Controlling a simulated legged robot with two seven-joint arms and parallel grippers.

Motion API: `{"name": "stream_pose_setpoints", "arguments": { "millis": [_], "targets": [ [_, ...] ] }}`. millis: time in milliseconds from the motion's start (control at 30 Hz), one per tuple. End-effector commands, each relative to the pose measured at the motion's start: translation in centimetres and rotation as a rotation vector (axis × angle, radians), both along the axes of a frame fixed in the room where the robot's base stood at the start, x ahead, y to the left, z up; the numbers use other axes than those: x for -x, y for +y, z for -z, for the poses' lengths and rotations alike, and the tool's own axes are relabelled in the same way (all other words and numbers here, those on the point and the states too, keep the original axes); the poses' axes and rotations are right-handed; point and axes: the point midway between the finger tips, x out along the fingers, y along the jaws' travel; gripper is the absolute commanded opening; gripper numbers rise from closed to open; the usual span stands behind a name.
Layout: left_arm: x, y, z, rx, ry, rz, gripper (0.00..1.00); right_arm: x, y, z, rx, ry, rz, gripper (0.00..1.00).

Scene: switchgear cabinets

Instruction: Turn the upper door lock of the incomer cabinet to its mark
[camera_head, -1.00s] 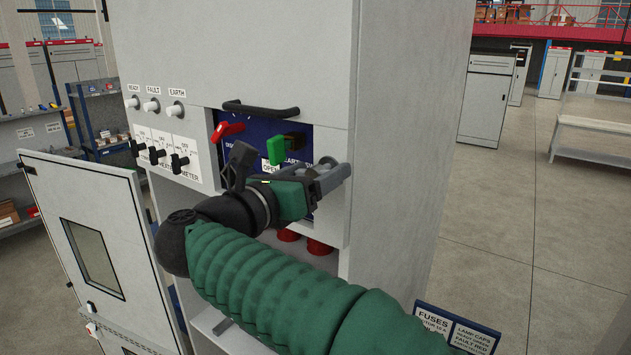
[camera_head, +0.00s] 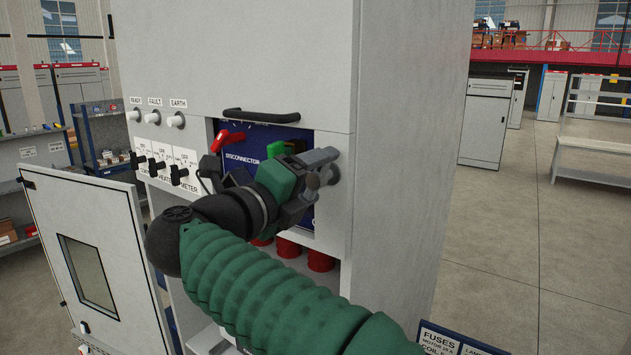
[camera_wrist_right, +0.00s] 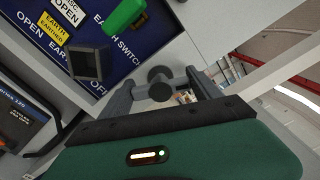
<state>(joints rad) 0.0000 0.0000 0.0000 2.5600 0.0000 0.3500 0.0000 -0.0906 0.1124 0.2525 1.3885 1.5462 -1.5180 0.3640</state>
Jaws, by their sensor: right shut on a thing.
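The incomer cabinet (camera_head: 235,60) stands in front of me. Its upper door lock (camera_wrist_right: 160,84) is a small dark knob on the pale panel edge, right of the blue switch panel. My right gripper (camera_head: 318,172) is at this edge and shut on the lock. In the right wrist view, its two fingers lie on either side of the dark knob. The gripper covers most of the lock in the head view, and I cannot make out its mark. My left gripper is not in view.
A red handle (camera_head: 228,140) and a partly hidden green handle (camera_head: 277,149) are close to my right gripper. A black bar handle (camera_head: 261,116) is above them. The open door (camera_head: 90,250) stands at the left.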

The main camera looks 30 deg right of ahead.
Motion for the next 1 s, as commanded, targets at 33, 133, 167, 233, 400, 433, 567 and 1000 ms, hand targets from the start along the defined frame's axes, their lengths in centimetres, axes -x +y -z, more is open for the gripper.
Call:
{"name": "stream_pose_setpoints", "arguments": {
  "millis": [33,133,167,233,400,433,567,1000],
  "targets": [
    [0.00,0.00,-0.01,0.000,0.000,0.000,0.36,-0.08,0.05,0.13,0.016,0.042,-0.002,0.32],
    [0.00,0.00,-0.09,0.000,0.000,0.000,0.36,-0.10,0.08,0.15,0.050,0.123,-0.002,0.32],
    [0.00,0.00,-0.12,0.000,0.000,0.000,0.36,-0.11,0.08,0.16,0.059,0.147,-0.002,0.32],
    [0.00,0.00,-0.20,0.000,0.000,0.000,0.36,-0.11,0.08,0.19,0.081,0.198,-0.002,0.32],
    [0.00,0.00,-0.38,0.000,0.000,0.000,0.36,-0.13,0.07,0.26,0.123,0.302,-0.002,0.32],
    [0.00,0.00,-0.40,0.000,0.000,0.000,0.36,-0.13,0.08,0.28,0.130,0.317,-0.002,0.32],
    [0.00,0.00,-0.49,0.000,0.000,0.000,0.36,-0.14,0.07,0.33,0.150,0.369,-0.002,0.32],
    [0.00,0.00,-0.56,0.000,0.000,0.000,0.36,-0.15,0.07,0.45,0.173,0.424,-0.002,0.32]
  ]
}}
